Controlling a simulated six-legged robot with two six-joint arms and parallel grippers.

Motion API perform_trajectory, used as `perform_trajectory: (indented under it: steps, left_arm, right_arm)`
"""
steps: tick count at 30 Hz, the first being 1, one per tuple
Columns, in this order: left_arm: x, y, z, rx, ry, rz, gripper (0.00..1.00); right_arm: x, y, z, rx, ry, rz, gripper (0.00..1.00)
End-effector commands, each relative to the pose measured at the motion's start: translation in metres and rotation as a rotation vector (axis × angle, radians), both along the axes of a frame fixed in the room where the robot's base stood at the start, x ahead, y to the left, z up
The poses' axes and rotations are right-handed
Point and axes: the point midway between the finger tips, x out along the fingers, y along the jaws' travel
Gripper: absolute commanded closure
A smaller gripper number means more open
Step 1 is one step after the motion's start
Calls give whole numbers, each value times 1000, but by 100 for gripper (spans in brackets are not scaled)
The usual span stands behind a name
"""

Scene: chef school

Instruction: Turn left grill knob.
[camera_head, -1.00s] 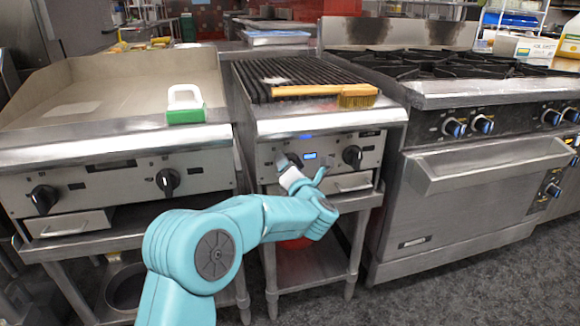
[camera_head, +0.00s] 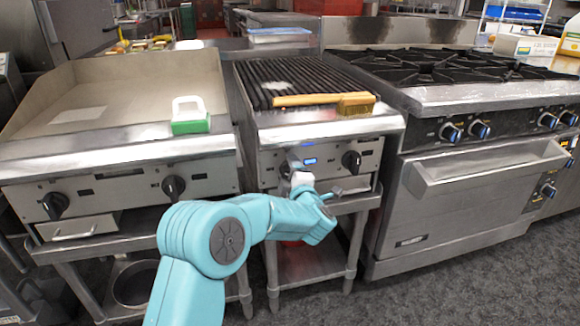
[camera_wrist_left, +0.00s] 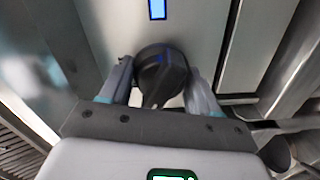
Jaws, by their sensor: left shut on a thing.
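The grill (camera_head: 268,148) stands in the middle of the head view with two knobs on its front panel. My left gripper (camera_head: 293,172) is at the left grill knob and hides most of it there. In the left wrist view the black round knob (camera_wrist_left: 161,74) sits between the two fingers of my left gripper (camera_wrist_left: 158,80), one finger on each side, shut on it. The right grill knob (camera_head: 351,161) is free, to the right of a small blue display (camera_head: 310,161). My right gripper is not in view.
A wooden-handled brush (camera_head: 310,100) lies on the grill's grate. A griddle (camera_head: 60,148) stands to the left, with a green-and-white tool (camera_head: 190,124) on it. A range with burners (camera_head: 470,93) stands to the right. A small drawer handle sits below the grill panel.

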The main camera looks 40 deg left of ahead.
Motion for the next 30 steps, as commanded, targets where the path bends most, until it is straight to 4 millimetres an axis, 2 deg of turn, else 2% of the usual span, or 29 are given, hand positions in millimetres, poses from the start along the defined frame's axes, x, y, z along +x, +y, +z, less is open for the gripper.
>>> perform_trajectory:
  steps: [1,30]
  left_arm:
    - [0,0,4,27,33,-1,69]
    - [2,-2,5,590,692,-1,69]
  right_arm:
    - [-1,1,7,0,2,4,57]
    - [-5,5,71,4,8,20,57]
